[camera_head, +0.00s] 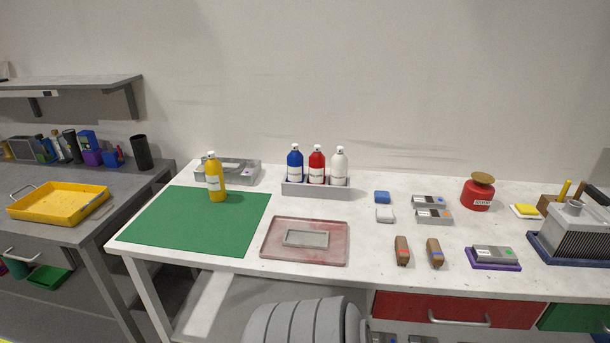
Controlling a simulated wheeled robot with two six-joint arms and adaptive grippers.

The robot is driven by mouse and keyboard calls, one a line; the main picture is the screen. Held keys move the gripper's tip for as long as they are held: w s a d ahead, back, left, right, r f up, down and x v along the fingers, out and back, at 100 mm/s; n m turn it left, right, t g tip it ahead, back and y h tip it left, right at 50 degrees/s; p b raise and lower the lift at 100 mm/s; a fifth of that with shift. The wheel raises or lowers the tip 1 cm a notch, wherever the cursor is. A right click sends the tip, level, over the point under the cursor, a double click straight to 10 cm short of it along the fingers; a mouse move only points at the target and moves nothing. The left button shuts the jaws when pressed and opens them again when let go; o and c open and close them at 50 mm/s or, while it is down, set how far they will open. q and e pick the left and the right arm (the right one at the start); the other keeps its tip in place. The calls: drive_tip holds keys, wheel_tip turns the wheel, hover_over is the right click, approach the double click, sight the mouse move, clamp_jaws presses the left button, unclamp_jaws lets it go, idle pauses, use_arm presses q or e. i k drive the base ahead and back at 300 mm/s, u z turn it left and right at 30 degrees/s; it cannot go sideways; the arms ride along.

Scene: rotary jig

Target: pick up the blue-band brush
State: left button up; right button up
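The blue-band brush (435,252) is a small brown block with a blue mark near its lower part. It lies on the white worktable (375,270) near the front edge. A similar brown brush with a red mark (402,251) lies just to its left, with a small gap between them. Neither of my grippers shows in the head view, so their state cannot be seen.
A red-grey tray (275,252) lies left of the brushes, a grey block on a purple base (493,264) to their right. Behind are small grey blocks (434,217) and a red canister (477,194). A green mat (185,228) and bottle rack (316,188) stand farther left.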

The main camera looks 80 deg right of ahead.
sight(436, 255)
drive_tip(key=u, duration=0.35)
drive_tip(key=k, duration=1.8)
drive_tip(key=z, duration=0.3)
